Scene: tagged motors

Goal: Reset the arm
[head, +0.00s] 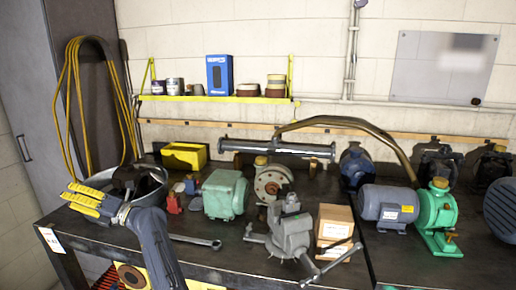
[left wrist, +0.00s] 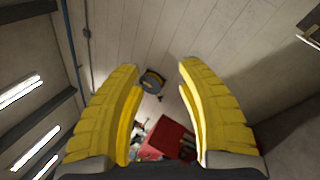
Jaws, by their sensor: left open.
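My left gripper (head: 72,199) is at the left end of the workbench in the head view, with its yellow fingers pointing left. It is in front of a grey metal bowl (head: 153,187); I cannot tell whether they touch. In the left wrist view the two yellow fingers (left wrist: 158,68) stand wide apart with nothing between them. My left arm rises from the bottom edge. A green motor (head: 225,194), a blue motor (head: 356,167) and a grey-blue motor (head: 386,205) beside a green pump (head: 438,218) stand on the bench. My right gripper is not in view.
A grey vise (head: 291,236), a cardboard box (head: 334,229) and a wrench (head: 196,241) are at the bench front. A yellow bin (head: 184,156) and a long pipe (head: 277,148) lie behind. A yellow shelf (head: 215,98) is on the wall. A red object (left wrist: 170,139) shows in the left wrist view.

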